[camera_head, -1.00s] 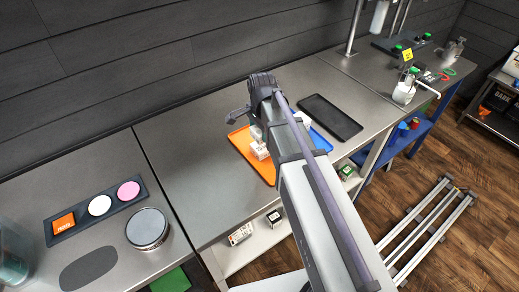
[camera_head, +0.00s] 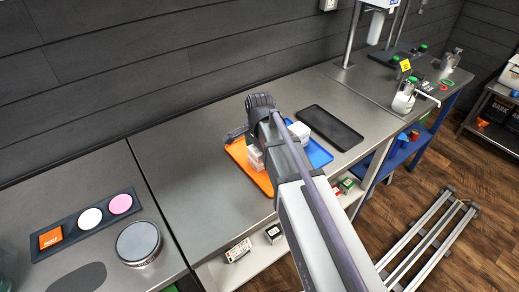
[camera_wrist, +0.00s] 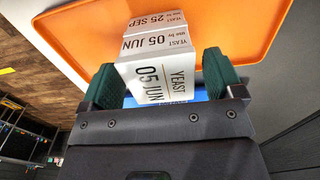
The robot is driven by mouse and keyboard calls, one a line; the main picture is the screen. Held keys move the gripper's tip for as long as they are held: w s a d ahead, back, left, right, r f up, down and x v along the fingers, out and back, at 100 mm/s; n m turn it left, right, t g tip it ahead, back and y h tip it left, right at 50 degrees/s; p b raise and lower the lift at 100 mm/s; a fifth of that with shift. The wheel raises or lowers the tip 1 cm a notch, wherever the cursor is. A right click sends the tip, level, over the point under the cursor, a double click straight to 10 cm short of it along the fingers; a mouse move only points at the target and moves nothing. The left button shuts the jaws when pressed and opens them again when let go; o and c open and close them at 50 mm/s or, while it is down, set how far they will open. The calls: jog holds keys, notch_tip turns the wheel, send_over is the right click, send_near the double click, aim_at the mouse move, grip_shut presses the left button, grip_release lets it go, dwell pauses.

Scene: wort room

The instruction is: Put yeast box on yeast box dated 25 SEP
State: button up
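A white yeast box dated 05 JUN (camera_wrist: 165,75) sits between the green fingers of my gripper (camera_wrist: 161,75) in the wrist view. In the head view the boxes (camera_head: 255,158) stand near my arm's end, which covers my fingers.
Another white box (camera_head: 299,130) stands on the blue tray (camera_head: 320,154), right of the orange one. A black tray (camera_head: 331,127) lies farther right. More boxes (camera_head: 238,249) sit on the shelf below. The bench left of the orange tray is clear.

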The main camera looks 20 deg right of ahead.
notch_tip(320, 180, up, 13)
jog(key=p, duration=1.3)
jog(key=s+n, duration=1.4)
notch_tip(320, 180, down, 6)
jog(key=b, duration=0.5)
jog(key=shift+r+b, duration=0.15)
jog(key=shift+b, duration=0.2)
